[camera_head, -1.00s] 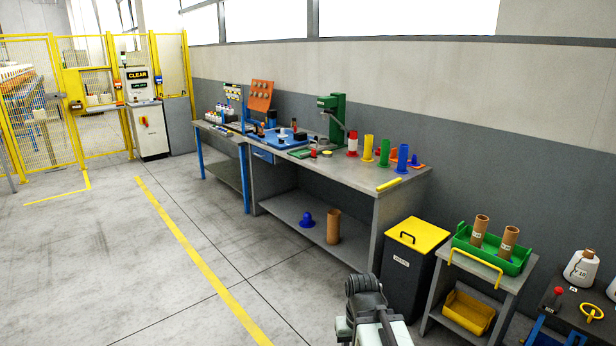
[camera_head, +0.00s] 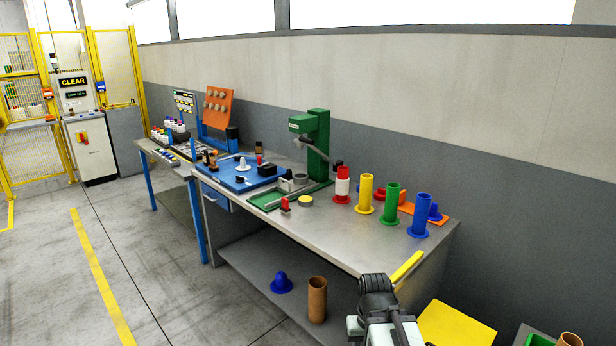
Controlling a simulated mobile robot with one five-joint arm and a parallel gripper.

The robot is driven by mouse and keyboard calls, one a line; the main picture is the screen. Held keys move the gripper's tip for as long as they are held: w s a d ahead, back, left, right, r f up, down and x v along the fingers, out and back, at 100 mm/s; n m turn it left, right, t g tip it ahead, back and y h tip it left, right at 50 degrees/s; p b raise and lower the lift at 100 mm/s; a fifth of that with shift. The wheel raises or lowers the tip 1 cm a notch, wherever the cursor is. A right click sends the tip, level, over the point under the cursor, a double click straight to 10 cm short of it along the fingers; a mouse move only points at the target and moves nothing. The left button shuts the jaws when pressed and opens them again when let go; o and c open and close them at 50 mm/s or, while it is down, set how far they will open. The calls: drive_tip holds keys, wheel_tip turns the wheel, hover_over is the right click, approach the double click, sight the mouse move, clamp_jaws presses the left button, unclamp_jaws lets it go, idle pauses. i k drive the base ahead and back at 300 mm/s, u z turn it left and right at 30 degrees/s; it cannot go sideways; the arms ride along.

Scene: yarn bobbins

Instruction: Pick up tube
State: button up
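A brown cardboard tube (camera_head: 317,299) stands upright on the lower shelf of the grey workbench. Red (camera_head: 342,186), yellow (camera_head: 365,193), green (camera_head: 391,203) and blue (camera_head: 420,215) upright cylinders with flanged bases stand in a row on the bench top. The red one has a white band. My arm shows at the bottom, in front of the bench. I see no gripper fingers and nothing held.
A yellow bar (camera_head: 406,268) lies at the bench's near end. A yellow-lidded bin (camera_head: 455,328) stands beside it. A blue piece (camera_head: 282,284) sits on the shelf. Floor at left is clear.

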sight(341, 184)
drive_tip(key=u, duration=0.6)
drive_tip(key=i, duration=2.1)
drive_tip(key=u, duration=0.75)
